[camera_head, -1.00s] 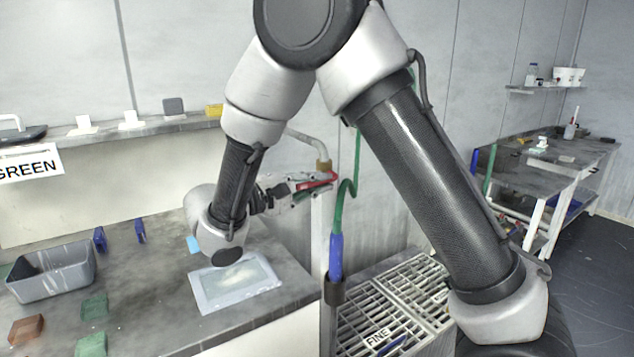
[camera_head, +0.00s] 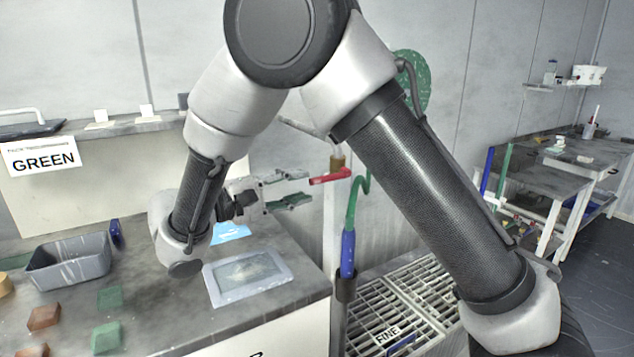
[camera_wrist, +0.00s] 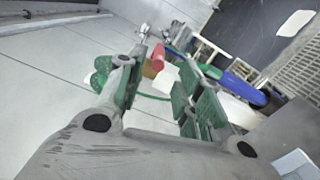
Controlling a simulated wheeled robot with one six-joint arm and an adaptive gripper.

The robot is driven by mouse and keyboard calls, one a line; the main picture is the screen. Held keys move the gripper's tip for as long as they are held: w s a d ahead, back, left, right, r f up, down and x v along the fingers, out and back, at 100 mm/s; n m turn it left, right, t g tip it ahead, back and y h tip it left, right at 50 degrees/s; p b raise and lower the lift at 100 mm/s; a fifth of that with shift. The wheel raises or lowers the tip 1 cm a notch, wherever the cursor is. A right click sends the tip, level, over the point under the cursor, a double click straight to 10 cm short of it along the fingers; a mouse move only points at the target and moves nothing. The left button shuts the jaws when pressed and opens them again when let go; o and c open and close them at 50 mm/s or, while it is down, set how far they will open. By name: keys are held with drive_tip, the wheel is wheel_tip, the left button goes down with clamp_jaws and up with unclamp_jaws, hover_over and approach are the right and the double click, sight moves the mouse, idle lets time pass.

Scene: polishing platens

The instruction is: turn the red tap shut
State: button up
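The red tap handle (camera_head: 330,176) sits just below a brass fitting (camera_head: 337,161) on a pale pipe and sticks out to the left, nearly level. My gripper (camera_head: 300,187) is just left of the handle. Its green-padded fingers are spread apart with nothing between them, and a small gap separates them from the handle in the head view. In the wrist view the red handle (camera_wrist: 158,58) shows beyond and between the open fingers (camera_wrist: 165,88), nearer the left finger.
A green hose with a blue nozzle (camera_head: 347,254) hangs right of the pipe, above slatted grating (camera_head: 385,315). On the bench below my wrist are a framed pale plate (camera_head: 248,277), a grey bin (camera_head: 70,262) and several blocks. A GREEN sign (camera_head: 42,160) hangs at left.

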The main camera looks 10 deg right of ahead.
drive_tip(key=shift+v, duration=1.65)
drive_tip(key=s+d+f+n+g+y, duration=0.4)
drive_tip(key=s+d+f+g+y, duration=0.25)
drive_tip(key=d+f, duration=0.25)
drive_tip(key=s+d+r+m+t+y, duration=0.2)
drive_tip(key=s+d+r+m+y, duration=0.3)
drive_tip(key=d, duration=0.6)
drive_tip(key=s+d+r+m+t+y, duration=0.3)
drive_tip(key=s+d+r+y, duration=0.3)
drive_tip(key=d, duration=0.4)
drive_tip(key=shift+s+d+r+m, duration=0.2)
drive_tip(key=shift+s+d+m, duration=0.2)
drive_tip(key=shift+s+m, duration=0.4)
drive_tip(key=shift+w, duration=0.1)
